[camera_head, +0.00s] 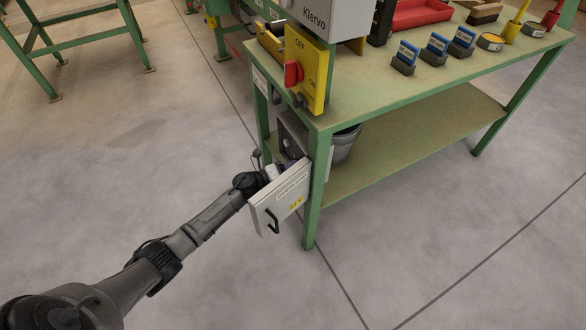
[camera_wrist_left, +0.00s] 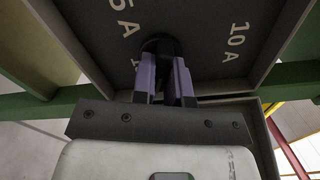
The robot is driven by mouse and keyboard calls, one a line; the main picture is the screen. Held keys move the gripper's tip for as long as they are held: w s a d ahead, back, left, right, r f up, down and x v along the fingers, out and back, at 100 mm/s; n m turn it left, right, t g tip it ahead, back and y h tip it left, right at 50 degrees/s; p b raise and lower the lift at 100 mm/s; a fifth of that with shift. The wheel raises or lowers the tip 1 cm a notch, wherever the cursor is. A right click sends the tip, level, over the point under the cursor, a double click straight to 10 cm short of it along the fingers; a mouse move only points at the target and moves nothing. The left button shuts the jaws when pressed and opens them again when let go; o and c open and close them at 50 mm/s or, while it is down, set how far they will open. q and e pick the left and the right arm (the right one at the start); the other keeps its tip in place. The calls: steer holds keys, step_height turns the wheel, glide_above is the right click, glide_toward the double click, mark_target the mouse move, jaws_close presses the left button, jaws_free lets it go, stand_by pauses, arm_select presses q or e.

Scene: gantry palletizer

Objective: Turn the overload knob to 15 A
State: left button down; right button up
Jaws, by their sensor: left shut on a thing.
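The overload knob (camera_wrist_left: 158,44) is a dark round knob on a dark grey panel (camera_wrist_left: 193,15), in the left wrist view. A white "10 A" mark is at its right; a mark ending in "5 A", cut by the frame's top edge, is at its upper left. Another mark beside the knob is mostly hidden. My left gripper (camera_wrist_left: 165,68) has its purple fingers shut on the knob, which they partly cover. I cannot tell where the knob points. In the head view my left gripper (camera_head: 280,171) reaches behind an open light-grey door (camera_head: 283,200), which hides the knob.
The small grey box is fixed at the green bench's (camera_head: 428,82) near leg, below a yellow panel with a red OFF/ON switch (camera_head: 292,74). A grey bucket (camera_head: 345,144) stands on the lower shelf (camera_head: 408,148). The floor in front is clear.

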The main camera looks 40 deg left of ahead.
stand_by(0.3)
arm_select(q)
steer(key=c, duration=1.1)
jaws_free()
steer(key=shift+c, duration=0.2)
steer(key=p+v, duration=0.5)
steer(key=v, duration=0.9)
